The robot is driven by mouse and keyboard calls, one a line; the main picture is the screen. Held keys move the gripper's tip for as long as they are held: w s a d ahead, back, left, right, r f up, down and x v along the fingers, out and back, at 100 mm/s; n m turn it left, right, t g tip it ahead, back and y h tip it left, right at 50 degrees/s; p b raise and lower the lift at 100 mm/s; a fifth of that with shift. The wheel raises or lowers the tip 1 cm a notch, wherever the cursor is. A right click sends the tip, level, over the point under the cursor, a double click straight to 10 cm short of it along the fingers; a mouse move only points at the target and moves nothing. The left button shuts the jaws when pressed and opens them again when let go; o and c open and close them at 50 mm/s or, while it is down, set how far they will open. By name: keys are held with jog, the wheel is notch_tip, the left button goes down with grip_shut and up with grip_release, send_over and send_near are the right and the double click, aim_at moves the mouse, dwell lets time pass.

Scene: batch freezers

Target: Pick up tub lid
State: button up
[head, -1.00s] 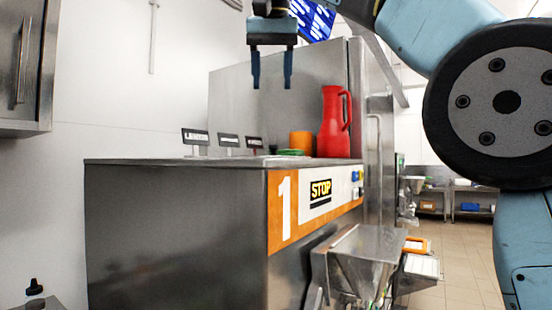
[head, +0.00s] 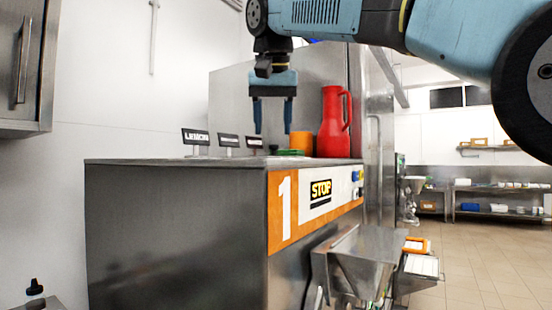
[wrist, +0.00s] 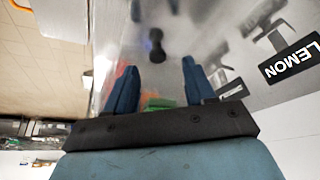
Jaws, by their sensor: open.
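A flat green thing (head: 290,152), which looks like the tub lid, lies on the steel top of machine 1 (head: 180,163), in front of an orange tub (head: 301,140). In the wrist view a green patch (wrist: 160,102) shows between the fingers, mostly hidden behind my gripper's body. My gripper (head: 272,131) points down with its two blue fingers apart and nothing between them. In the head view its fingertips are a little above the counter and slightly left of the green thing. In the wrist view my gripper (wrist: 157,68) is also open.
A red jug (head: 334,125) stands right of the orange tub. Small black signs, one reading LEMON (head: 195,137), stand to the left on the counter. A steel panel (head: 235,105) rises behind. A steel hopper (head: 360,250) sticks out below the front.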

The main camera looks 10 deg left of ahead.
aim_at(274, 152)
jog(key=shift+x, duration=2)
jog(key=shift+d, duration=0.15)
grip_shut()
